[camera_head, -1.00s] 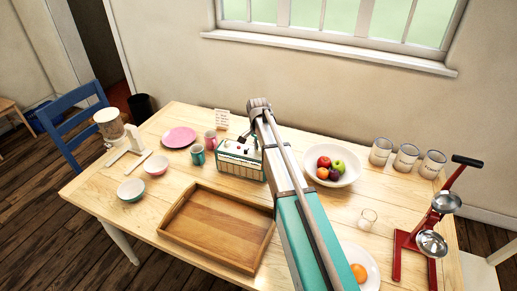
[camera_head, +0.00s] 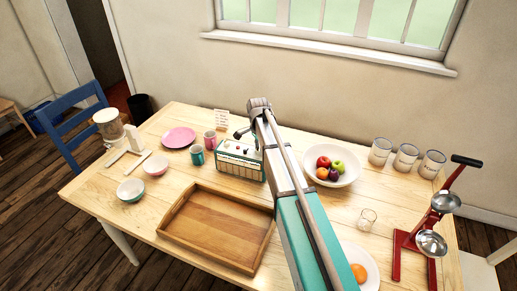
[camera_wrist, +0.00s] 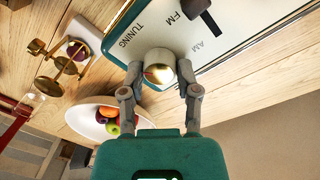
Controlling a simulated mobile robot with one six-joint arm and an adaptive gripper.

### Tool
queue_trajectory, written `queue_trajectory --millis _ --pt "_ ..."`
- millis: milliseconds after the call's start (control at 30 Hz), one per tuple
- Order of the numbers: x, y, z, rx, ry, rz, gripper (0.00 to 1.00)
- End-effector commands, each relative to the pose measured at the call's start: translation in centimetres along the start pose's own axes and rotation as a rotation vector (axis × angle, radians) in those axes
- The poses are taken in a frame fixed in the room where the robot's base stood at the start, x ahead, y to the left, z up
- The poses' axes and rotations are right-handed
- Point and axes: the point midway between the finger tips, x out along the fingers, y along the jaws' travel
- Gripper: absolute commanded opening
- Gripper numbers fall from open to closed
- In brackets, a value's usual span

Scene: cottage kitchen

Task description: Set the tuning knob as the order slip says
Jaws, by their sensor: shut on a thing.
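The teal and cream radio (camera_head: 240,163) stands on the wooden table, partly behind my arm. In the wrist view its panel (camera_wrist: 170,38) carries the words TUNING, FM and AM, and a dark lever (camera_wrist: 203,12) sticks out near them.
A pink mug (camera_head: 210,140) and a teal mug (camera_head: 197,155) stand left of the radio. A wooden tray (camera_head: 217,228) lies in front. A fruit bowl (camera_head: 347,174) is to the right, near my arm. Brass scales (camera_wrist: 60,68) show in the wrist view.

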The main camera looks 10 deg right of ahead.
Motion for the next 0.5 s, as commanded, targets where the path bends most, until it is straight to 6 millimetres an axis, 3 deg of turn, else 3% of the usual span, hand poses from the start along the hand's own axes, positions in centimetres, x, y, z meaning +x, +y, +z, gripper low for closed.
queue_trajectory --millis 33,67,200,233,500 --pt "0.00 -0.22 0.15 -0.002 -0.003 -0.004 0.00" --pt "0.00 -0.22 0.15 -0.002 -0.003 -0.004 0.47" --pt "0.00 -0.18 0.12 -0.002 -0.002 -0.003 0.73" --pt "0.00 -0.17 0.11 -0.002 -0.002 -0.003 0.77" --pt "0.00 -0.08 0.06 -0.002 0.000 -0.001 0.77"
